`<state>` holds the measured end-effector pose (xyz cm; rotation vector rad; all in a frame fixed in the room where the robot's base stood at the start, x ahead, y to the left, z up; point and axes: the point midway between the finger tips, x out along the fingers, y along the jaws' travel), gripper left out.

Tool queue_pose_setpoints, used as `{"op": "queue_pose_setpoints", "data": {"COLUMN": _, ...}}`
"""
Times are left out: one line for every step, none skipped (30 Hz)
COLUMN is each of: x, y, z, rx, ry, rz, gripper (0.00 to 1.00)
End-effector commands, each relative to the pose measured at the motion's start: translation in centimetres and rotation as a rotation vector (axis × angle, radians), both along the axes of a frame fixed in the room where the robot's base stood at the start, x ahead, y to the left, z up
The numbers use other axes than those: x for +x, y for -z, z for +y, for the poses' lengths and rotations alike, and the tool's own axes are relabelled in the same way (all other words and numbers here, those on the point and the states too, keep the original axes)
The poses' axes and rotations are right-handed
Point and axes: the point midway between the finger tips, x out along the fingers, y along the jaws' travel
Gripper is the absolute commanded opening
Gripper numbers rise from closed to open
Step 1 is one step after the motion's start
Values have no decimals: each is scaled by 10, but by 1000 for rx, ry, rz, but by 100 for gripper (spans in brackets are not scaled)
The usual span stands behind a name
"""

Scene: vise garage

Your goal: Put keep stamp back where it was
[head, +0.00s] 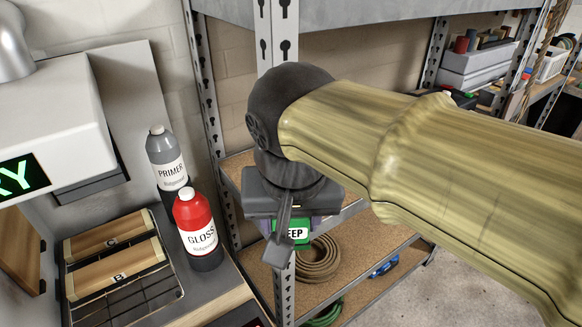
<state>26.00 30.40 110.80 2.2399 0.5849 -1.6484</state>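The keep stamp (298,236) has a green label whose letters "EEP" show, with a purple part above it. It sits directly below my dark gripper (285,235), above the shelf. One finger runs down across the label and hides part of it. The other finger is hidden behind the stamp. The stamp appears to be held between the fingers, roughly upright. The gripper body hides the stamp's top.
On the left bench, a wire rack (130,303) holds wooden blocks marked C (110,238) and B (118,272). Grey PRIMER (165,155) and red GLOSS (195,225) bottles stand beside it. A metal shelf post (206,110) rises between bench and gripper. Coiled rope (318,264) lies on the lower shelf.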

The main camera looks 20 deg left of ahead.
Motion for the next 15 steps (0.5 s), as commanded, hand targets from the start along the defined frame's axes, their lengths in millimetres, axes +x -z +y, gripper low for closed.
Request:
{"op": "queue_pose_setpoints", "data": {"x": -5, "y": 17, "z": 0, "rx": 2, "ry": 13, "rz": -2, "gripper": 32}}
{"op": "queue_pose_setpoints", "data": {"x": -8, "y": 21, "z": -1, "rx": 2, "ry": 24, "rz": -3, "gripper": 32}}
{"op": "queue_pose_setpoints", "data": {"x": -11, "y": 26, "z": -2, "rx": 1, "ry": 42, "rz": -2, "gripper": 32}}
{"op": "queue_pose_setpoints", "data": {"x": -13, "y": 29, "z": -2, "rx": 2, "ry": 54, "rz": -2, "gripper": 32}}
{"op": "queue_pose_setpoints", "data": {"x": -16, "y": 33, "z": -3, "rx": 1, "ry": 66, "rz": -1, "gripper": 32}}
{"op": "queue_pose_setpoints", "data": {"x": -18, "y": 38, "z": -5, "rx": 2, "ry": 84, "rz": -1, "gripper": 32}}
{"op": "queue_pose_setpoints", "data": {"x": -21, "y": 41, "z": -6, "rx": 0, "ry": 96, "rz": -2, "gripper": 32}}
{"op": "queue_pose_setpoints", "data": {"x": -23, "y": 45, "z": -7, "rx": 3, "ry": 109, "rz": -2, "gripper": 32}}
{"op": "queue_pose_setpoints", "data": {"x": -26, "y": 49, "z": -8, "rx": 2, "ry": 125, "rz": -1, "gripper": 32}}
{"op": "queue_pose_setpoints", "data": {"x": -28, "y": 52, "z": -9, "rx": 2, "ry": 137, "rz": -1, "gripper": 32}}
{"op": "queue_pose_setpoints", "data": {"x": -30, "y": 54, "z": -10, "rx": 2, "ry": 149, "rz": -1, "gripper": 32}}
{"op": "queue_pose_setpoints", "data": {"x": -31, "y": 56, "z": -12, "rx": 2, "ry": 162, "rz": -2, "gripper": 32}}
{"op": "queue_pose_setpoints", "data": {"x": -33, "y": 58, "z": -13, "rx": 2, "ry": 171, "rz": -2, "gripper": 32}}
{"op": "queue_pose_setpoints", "data": {"x": -34, "y": 59, "z": -14, "rx": 1, "ry": 180, "rz": -2, "gripper": 32}}
{"op": "queue_pose_setpoints", "data": {"x": -35, "y": 60, "z": -14, "rx": 1, "ry": 189, "rz": -1, "gripper": 32}}
